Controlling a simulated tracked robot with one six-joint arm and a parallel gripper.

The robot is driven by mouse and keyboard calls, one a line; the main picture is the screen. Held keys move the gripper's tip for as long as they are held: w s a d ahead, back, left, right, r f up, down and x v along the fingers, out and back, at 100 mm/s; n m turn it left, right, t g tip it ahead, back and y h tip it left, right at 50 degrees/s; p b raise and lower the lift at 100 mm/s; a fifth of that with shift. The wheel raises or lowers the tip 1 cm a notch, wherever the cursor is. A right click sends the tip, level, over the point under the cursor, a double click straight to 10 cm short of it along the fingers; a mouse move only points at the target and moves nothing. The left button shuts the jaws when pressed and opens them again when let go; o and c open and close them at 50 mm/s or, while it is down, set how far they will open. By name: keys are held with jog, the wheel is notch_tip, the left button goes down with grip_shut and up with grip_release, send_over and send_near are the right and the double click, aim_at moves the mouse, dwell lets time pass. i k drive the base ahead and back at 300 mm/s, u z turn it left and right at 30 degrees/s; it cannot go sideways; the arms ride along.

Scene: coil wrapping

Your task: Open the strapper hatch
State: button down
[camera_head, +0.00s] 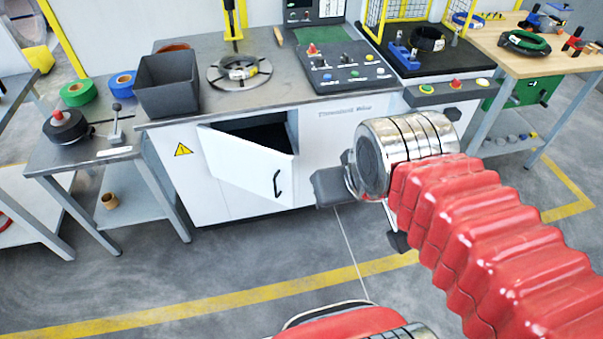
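The white strapper cabinet (345,140) stands in the middle of the view. Its hatch (235,162) is a white door that stands partly open, swung out from the front. A dark opening (268,133) shows above and behind it. A black curved handle (277,184) is on the door's right part. My gripper (328,188) is a dark block to the right of the handle, apart from it in the picture. My chrome wrist and red arm sleeve hide part of the gripper, and its fingers cannot be made out clearly.
A grey bin (168,84), a round coil plate (240,74) and a control panel (345,68) sit on the cabinet top. A small side table (85,152) stands at left, a wooden bench (560,62) at right. The floor before the hatch is clear.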

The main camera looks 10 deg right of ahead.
aim_at(266, 172)
jog(key=u, duration=0.05)
jog(key=i, duration=1)
jog(key=z, duration=0.05)
